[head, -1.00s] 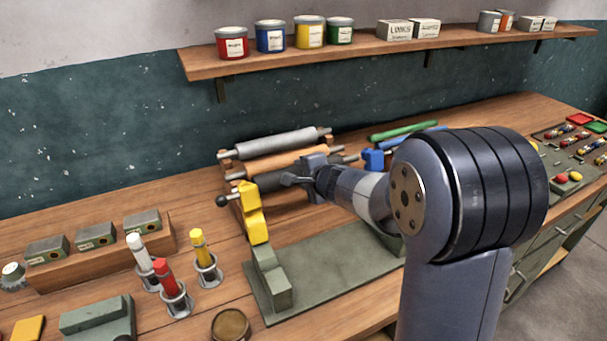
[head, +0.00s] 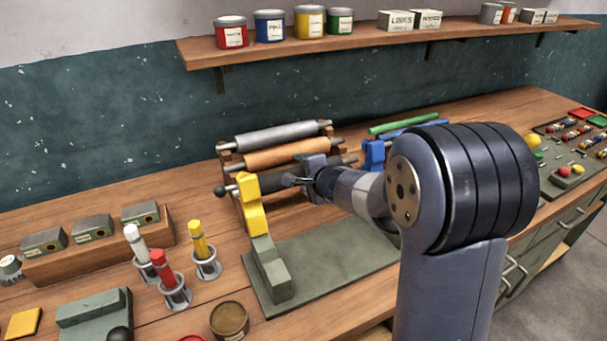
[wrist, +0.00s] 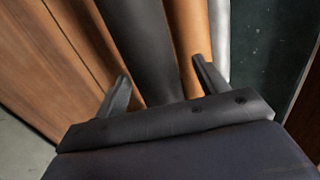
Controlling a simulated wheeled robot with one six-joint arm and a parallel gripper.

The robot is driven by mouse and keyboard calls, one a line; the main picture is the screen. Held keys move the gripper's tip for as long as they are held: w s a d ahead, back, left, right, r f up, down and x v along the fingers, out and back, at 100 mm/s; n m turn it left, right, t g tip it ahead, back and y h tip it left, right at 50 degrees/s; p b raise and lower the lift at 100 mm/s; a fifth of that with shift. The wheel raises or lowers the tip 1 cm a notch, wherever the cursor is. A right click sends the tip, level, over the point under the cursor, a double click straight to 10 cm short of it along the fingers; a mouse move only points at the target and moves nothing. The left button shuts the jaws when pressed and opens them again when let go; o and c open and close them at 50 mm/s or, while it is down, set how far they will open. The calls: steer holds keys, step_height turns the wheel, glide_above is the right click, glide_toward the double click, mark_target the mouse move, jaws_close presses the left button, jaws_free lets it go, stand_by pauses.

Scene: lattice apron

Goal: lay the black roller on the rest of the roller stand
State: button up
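The black roller (head: 262,187) lies at the front of a wooden rack, below an orange and a grey roller. A black ball shows at its left end. My gripper (head: 292,182) is at the roller's right part, with its fingers partly hidden in the head view. In the wrist view my gripper (wrist: 160,69) is open, its fingers apart and the black roller (wrist: 140,40) running between and beneath them. Contact cannot be told. In front stands a green base (head: 325,262) with a yellow upright (head: 252,205) and a blue upright (head: 373,155), apparently the roller stand; my arm hides part of it.
The orange roller (head: 285,153) and grey roller (head: 283,136) lie close behind. Green and blue rods (head: 405,124) lie to the right. Capped bottles (head: 205,250) in holders stand left of the base. A shelf (head: 360,47) with tins hangs above.

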steer(key=shift+f, duration=0.15)
steer(key=p+v, duration=0.4)
steer(key=v, duration=0.7)
steer(key=shift+w+a, duration=0.1)
steer(key=b+x, duration=0.4)
steer(key=x, duration=0.6)
steer(key=shift+w+f, duration=0.15)
steer(key=shift+f, duration=0.1)
steer(key=shift+w+a+r, duration=0.1)
steer(key=shift+w+r, duration=0.1)
steer(key=shift+r, duration=0.05)
steer(key=shift+r+p, duration=0.35)
steer(key=shift+r, duration=0.05)
